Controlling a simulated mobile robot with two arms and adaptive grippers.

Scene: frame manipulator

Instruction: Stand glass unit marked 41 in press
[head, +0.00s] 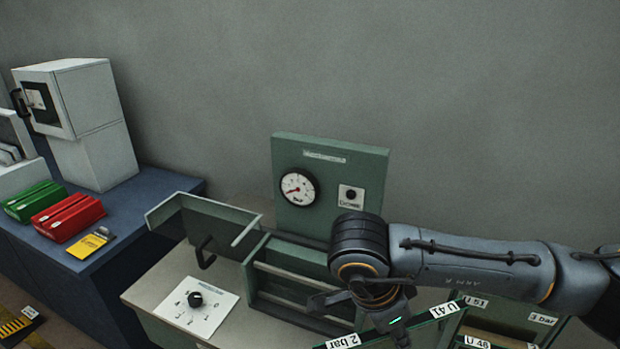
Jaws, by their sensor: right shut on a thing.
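My right gripper (392,316) comes in from the right and is shut on the glass unit marked U 41 (444,310). Only the unit's upper edge shows, tilted in the picture, with a "2 bar" label at its left end; the rest is cut off by the frame's bottom. The green press (257,284) stands left of the gripper, with its open green lid (190,208) and black handle swung out to the left. Its slot-like interior shows no glass in the visible part. My arm and gripper hide its right end. My left gripper is out of view.
A panel with a gauge (297,187) rises behind the press. A dial plate (196,301) lies on the bench at front left. A rack with units labelled U 51 (475,301) and U 48 is at lower right. Green and red binders (68,217) lie on the blue cabinet.

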